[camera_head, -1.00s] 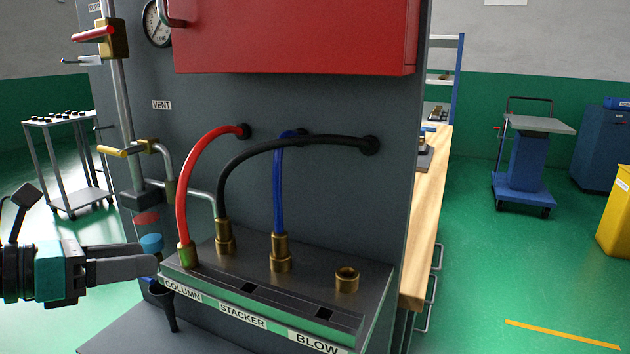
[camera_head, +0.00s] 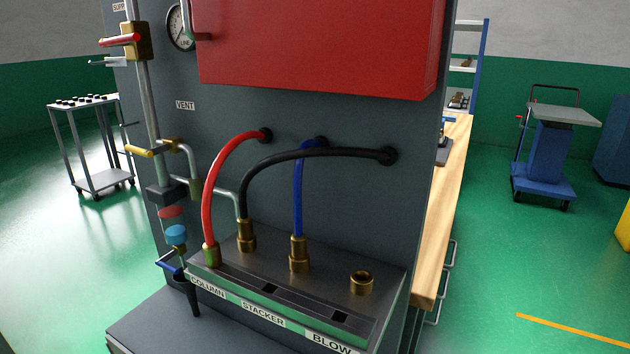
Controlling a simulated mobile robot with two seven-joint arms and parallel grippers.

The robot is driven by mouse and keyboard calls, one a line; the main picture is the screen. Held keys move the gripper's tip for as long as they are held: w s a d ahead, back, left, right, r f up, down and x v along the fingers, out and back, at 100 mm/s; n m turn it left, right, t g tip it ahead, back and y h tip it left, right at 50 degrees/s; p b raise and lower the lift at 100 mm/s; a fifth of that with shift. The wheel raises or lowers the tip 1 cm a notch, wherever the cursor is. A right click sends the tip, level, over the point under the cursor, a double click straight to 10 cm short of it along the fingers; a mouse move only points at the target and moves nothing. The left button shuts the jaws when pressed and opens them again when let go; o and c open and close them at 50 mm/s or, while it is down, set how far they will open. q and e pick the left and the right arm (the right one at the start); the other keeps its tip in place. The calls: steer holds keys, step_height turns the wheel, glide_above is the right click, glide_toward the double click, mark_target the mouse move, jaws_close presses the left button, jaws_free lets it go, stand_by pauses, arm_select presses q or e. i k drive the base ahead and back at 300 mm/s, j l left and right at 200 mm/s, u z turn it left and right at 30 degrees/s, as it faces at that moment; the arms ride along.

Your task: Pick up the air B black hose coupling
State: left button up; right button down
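The black hose (camera_head: 318,153) arches from a port on the grey panel down to its brass coupling (camera_head: 246,236). That coupling sits upright on the manifold block (camera_head: 325,264), second from the left. The red hose (camera_head: 217,178) ends in a coupling (camera_head: 211,254) at the far left of the block. The blue hose (camera_head: 298,193) ends in a brass coupling (camera_head: 299,254) right of the black one. An open brass fitting (camera_head: 361,282) with no hose stands at the right. Neither of my grippers shows now.
Labels reading COLUMN, STACKER and BLOW run along the block's front. A pipe with a yellow-handled valve (camera_head: 140,151) stands left of the hoses. A red box (camera_head: 318,45) overhangs above. A wooden bench (camera_head: 444,215) stands at the right. The space before the block is clear.

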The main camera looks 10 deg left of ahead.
mark_target(245, 222)
steer(key=j+z, duration=0.2)
steer(key=z, duration=0.2)
steer(key=k+j+z, duration=0.1)
steer(key=z, duration=0.3)
steer(key=k+j+z, duration=0.1)
steer(key=j+z, duration=0.15)
steer(key=z, duration=0.2)
steer(key=k+j+z, duration=0.4)
steer(key=k+j, duration=0.7)
steer(key=k, duration=0.15)
steer(key=i, duration=0.5)
